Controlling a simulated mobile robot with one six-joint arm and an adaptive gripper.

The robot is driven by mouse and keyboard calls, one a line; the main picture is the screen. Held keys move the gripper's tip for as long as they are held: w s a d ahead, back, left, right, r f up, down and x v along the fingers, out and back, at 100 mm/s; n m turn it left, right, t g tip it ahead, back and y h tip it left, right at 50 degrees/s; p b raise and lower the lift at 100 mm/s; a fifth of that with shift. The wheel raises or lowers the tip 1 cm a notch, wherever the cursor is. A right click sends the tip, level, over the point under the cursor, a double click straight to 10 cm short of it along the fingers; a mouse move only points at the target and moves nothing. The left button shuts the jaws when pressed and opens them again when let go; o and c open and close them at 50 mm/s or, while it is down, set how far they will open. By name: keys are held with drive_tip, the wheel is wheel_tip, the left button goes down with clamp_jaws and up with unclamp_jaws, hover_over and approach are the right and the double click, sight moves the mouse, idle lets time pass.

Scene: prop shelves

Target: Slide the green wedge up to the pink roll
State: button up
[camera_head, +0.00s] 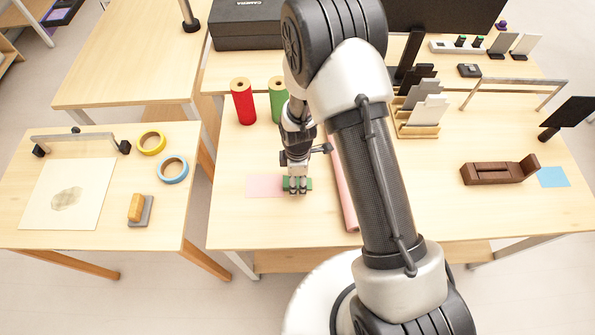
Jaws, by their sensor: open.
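The green wedge (308,184) lies on the middle table, at the right end of a flat pink patch (263,186). My gripper (297,186) points down over the wedge, open, and its fingers cover the wedge's middle. Whether the fingers touch it, I cannot tell. The pink roll (345,190) lies lengthwise to the right of the wedge, with a narrow strip of bare table between them. My arm hides part of the roll's right side.
A red roll (243,103) and a green roll (277,100) stand upright behind my gripper. The table in front of the wedge is clear.

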sight(321, 178)
drive_tip(key=shift+f, duration=0.55)
drive_tip(key=shift+c, duration=0.6)
drive_tip(key=c, duration=0.9)
drive_tip(key=o, duration=0.4)
drive_tip(key=c, duration=0.4)
drive_tip(key=shift+w+d+b, duration=0.1)
drive_tip(key=shift+w+d, duration=0.1)
drive_tip(key=shift+d, duration=1.05)
drive_tip(key=shift+w+d+b, duration=0.1)
drive_tip(key=shift+w+d, duration=0.1)
drive_tip(key=shift+d, duration=1.1)
drive_tip(key=shift+w+d+b, duration=0.1)
drive_tip(key=shift+w+d, duration=0.1)
drive_tip(key=shift+d, duration=1.05)
drive_tip(key=shift+w, duration=0.35)
drive_tip(key=o, duration=1)
